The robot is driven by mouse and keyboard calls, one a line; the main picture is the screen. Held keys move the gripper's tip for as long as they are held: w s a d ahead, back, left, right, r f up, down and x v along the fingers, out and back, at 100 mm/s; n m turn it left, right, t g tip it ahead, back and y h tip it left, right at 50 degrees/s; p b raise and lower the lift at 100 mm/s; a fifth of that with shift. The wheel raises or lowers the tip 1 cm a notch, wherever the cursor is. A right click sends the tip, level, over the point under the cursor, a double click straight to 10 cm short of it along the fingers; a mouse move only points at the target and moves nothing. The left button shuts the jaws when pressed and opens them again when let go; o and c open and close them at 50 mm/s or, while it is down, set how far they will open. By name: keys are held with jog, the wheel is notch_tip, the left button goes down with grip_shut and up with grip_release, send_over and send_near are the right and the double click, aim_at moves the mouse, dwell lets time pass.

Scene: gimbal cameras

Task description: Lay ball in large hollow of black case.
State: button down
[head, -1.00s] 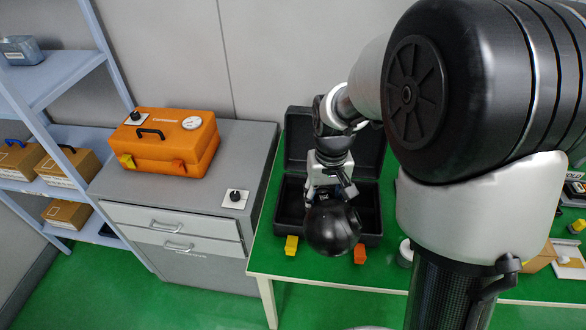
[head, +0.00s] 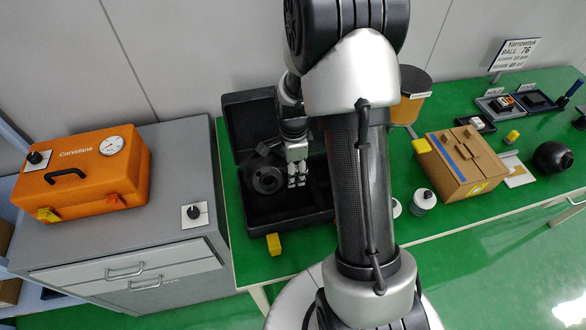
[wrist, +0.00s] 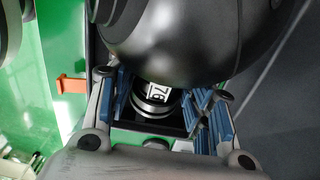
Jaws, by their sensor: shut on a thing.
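The black case (head: 290,217) stands open on the green table, with its lid raised at the back. My gripper (head: 297,176) is over the inside of the case. It is shut on the narrow neck of the dark ball (head: 265,177), which appears just left of the fingers in the head view. In the wrist view the ball (wrist: 185,35) fills the top, and its neck, marked 76, is between the fingers (wrist: 160,100). The ball is over or inside the case's left part; I cannot tell whether it touches the bottom. Ball and arm hide much of the hollows.
An orange case (head: 85,180) sits on the grey cabinet (head: 150,235) at left. My arm blocks the case's right side. A cardboard box (head: 460,165), a small white-topped jar (head: 423,201) and another black ball (head: 553,157) stand to the right. A yellow latch (head: 273,243) is at the case's front.

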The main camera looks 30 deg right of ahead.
dwell(0.4)
jog(key=shift+f+b, duration=2.65)
jog(key=shift+f, duration=1.2)
jog(key=shift+f+b, duration=0.4)
jog(key=shift+f, duration=0.15)
jog(key=c, duration=0.7)
grip_release()
